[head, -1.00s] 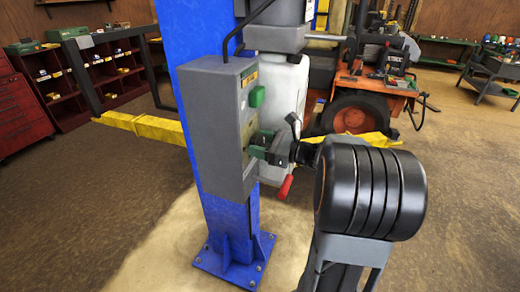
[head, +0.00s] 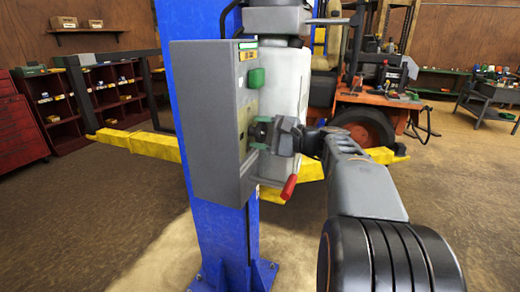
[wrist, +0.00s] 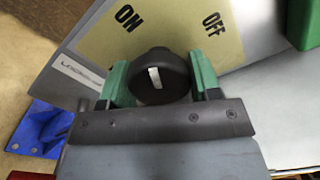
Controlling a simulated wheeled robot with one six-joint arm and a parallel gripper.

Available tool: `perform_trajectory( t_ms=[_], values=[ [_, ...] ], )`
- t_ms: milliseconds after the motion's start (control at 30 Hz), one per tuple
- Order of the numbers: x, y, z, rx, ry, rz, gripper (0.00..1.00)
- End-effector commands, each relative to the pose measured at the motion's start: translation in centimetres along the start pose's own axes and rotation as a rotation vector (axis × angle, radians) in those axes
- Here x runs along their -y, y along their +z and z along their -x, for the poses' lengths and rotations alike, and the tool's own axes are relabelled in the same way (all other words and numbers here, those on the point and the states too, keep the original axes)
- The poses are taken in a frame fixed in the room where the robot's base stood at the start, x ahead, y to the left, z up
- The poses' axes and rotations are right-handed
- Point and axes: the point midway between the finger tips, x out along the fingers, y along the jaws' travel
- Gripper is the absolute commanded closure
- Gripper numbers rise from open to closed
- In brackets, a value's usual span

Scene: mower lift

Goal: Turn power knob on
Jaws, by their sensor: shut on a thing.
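The power knob is black and round with a white mark; in the wrist view the knob (wrist: 160,62) sits between the two green finger pads of my gripper (wrist: 160,85). The fingers are shut on it from both sides. The printed ON label (wrist: 127,17) is above and left of the knob, and the OFF label (wrist: 212,22) is above and right. The white mark points up and slightly left, between the labels. In the head view my gripper (head: 262,133) is at the right face of the grey control box (head: 210,120); there it hides the knob.
A green button (head: 256,78) is on the box above my gripper. A red-handled lever (head: 289,187) sticks out below it. The box is on a blue lift post (head: 218,240). A yellow lift arm (head: 150,143) and an orange mower (head: 375,105) are behind.

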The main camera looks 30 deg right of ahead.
Motion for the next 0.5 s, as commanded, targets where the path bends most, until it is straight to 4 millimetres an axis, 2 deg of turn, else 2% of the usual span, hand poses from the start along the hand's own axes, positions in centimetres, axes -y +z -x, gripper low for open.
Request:
perform_trajectory(
  t_ms=[33, 500],
  values=[
    [-0.74, -0.31, 0.00, 0.001, 0.002, 0.045, 0.67],
    [-0.32, -0.16, -0.01, 0.001, 0.002, 0.365, 0.67]
  ],
)
